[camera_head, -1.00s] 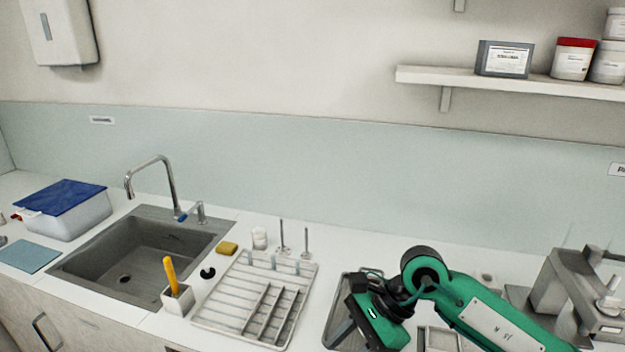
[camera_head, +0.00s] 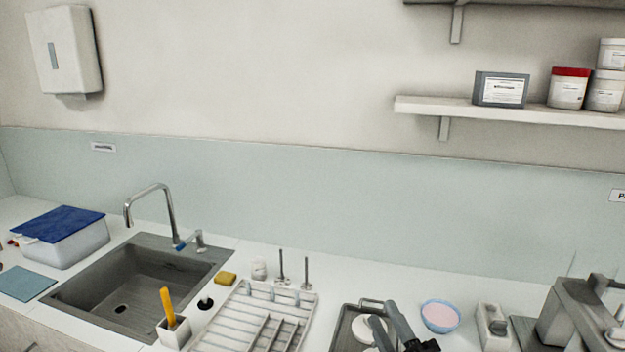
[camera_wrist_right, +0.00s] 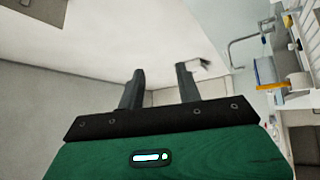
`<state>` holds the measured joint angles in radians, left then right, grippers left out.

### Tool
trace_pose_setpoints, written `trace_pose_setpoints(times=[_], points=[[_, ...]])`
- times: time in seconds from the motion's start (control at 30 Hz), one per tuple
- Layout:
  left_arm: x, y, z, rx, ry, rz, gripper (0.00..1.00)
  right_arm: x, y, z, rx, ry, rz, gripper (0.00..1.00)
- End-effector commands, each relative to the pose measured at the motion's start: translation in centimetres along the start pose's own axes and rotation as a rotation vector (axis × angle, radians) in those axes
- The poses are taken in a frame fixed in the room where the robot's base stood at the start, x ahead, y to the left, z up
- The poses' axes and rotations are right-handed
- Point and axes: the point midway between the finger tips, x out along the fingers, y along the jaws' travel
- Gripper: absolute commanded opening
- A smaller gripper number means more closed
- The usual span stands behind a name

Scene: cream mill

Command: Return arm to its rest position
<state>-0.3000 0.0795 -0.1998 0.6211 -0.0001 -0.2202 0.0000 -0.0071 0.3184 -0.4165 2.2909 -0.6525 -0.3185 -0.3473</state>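My right gripper (camera_head: 384,314) shows at the bottom edge of the head view, with only its two grey fingers and a dark part in sight. The fingers point up, in front of the dark tray (camera_head: 340,322) from this viewpoint. In the right wrist view the green and black gripper (camera_wrist_right: 160,72) has its two dark fingers spread apart with nothing between them. The rest of the right arm is out of the head view. My left gripper is in neither view.
A blue bowl with pink contents (camera_head: 440,316) stands right of the tray. A grey machine (camera_head: 562,318) stands at the far right. The dish rack (camera_head: 233,312), sink (camera_head: 70,292) and tap (camera_head: 168,200) are left. A shelf (camera_head: 440,104) hangs above.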

Motion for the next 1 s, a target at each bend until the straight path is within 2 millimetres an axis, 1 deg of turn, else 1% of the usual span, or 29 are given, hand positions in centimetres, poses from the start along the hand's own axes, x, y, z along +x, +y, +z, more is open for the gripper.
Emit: trace_pose_setpoints(times=[0.03,0.07,0.1,0.17,0.2,0.27,0.3,0.37,0.4,0.47,0.5,0.6,0.8,0.87,0.9,1.0], points=[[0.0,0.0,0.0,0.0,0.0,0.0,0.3,-1.3,-1.3,2.0,0.087,-0.109,-0.052,0.35],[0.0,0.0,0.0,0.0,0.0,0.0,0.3,-2.2,-2.0,3.2,0.14,-0.176,-0.083,0.35],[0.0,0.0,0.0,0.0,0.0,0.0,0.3,-3.5,-3.2,4.7,0.21,-0.265,-0.127,0.35],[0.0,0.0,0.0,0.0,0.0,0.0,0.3,-5.8,-5.0,6.8,0.311,-0.4,-0.194,0.35],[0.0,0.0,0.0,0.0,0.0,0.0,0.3,-7.6,-6.2,7.9,0.378,-0.49,-0.239,0.35],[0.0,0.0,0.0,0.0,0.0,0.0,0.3,-10.5,-8.2,9.3,0.473,-0.625,-0.309,0.35],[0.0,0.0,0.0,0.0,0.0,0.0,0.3,-12.6,-9.4,10.0,0.533,-0.715,-0.355,0.35],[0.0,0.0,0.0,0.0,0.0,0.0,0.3,-15.9,-11.0,10.7,0.616,-0.844,-0.424,0.35],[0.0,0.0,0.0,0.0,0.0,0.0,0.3,-17.9,-12.0,10.9,0.666,-0.922,-0.466,0.35],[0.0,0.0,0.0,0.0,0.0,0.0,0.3,-20.8,-13.1,11.0,0.727,-1.028,-0.523,0.35],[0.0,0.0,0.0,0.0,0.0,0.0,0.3,-22.6,-13.8,10.9,0.763,-1.09,-0.559,0.35],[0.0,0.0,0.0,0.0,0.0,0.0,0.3,-26.5,-14.9,10.4,0.836,-1.227,-0.637,0.35],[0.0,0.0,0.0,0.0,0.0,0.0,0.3,-33.1,-15.9,8.7,0.941,-1.457,-0.771,0.35],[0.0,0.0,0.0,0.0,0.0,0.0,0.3,-34.9,-16.1,8.0,0.967,-1.52,-0.81,0.35],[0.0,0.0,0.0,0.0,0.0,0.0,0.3,-35.3,-16.8,8.1,0.972,-1.537,-0.822,0.35],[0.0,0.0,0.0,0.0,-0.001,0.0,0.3,-35.3,-19.3,9.3,0.966,-1.537,-0.825,0.35]])
